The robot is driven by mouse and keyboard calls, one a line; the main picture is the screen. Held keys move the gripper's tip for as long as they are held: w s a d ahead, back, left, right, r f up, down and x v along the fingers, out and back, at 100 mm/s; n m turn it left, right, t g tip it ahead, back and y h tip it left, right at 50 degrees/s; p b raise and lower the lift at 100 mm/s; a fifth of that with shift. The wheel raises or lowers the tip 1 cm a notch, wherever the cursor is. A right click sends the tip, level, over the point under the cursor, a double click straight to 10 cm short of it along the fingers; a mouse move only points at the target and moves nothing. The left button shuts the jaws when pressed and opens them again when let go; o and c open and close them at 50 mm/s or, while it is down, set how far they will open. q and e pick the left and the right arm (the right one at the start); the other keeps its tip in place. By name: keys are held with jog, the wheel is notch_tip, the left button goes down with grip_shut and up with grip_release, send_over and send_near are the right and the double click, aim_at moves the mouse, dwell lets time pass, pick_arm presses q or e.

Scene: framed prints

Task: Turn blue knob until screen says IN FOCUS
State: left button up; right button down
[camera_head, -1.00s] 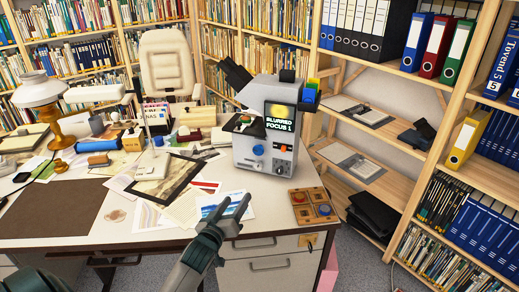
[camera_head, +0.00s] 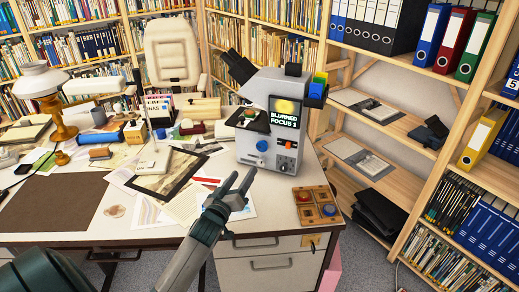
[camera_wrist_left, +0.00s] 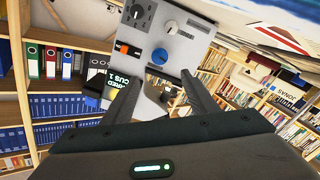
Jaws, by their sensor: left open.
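The grey microscope-like device (camera_head: 250,155) stands upright on the desk. Its blue knob (camera_head: 262,145) is on the front panel, below the screen (camera_head: 284,110), which reads BLURRED FOCUS 1. My left gripper (camera_head: 241,178) is open and empty in front of the device, below the blue knob and apart from it in the picture. In the left wrist view, the blue knob (camera_wrist_left: 159,56) shows beyond and between the two open fingers, and the screen (camera_wrist_left: 120,92) is partly hidden by a finger. My right gripper is not in view.
An orange control (camera_wrist_left: 127,49) and a white knob (camera_wrist_left: 171,27) share the front panel. A wooden tray (camera_head: 316,194) with red and blue pieces lies right of my gripper. Papers and a framed print (camera_head: 165,172) lie to the left. Shelves stand at the right.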

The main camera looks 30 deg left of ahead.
aim_at(261, 147)
pick_arm(q)
jog(key=p+x, duration=0.1)
jog(key=x, duration=1.4)
jog(key=shift+p, duration=0.35)
jog(key=shift+w+a, duration=0.15)
jog(key=shift+w, duration=0.5)
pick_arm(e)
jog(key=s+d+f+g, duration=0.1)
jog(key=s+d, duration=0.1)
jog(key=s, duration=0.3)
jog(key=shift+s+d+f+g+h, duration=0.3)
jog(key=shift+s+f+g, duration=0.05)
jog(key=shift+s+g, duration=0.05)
pick_arm(q)
jog(key=c, duration=1)
jog(key=shift+m, duration=0.4)
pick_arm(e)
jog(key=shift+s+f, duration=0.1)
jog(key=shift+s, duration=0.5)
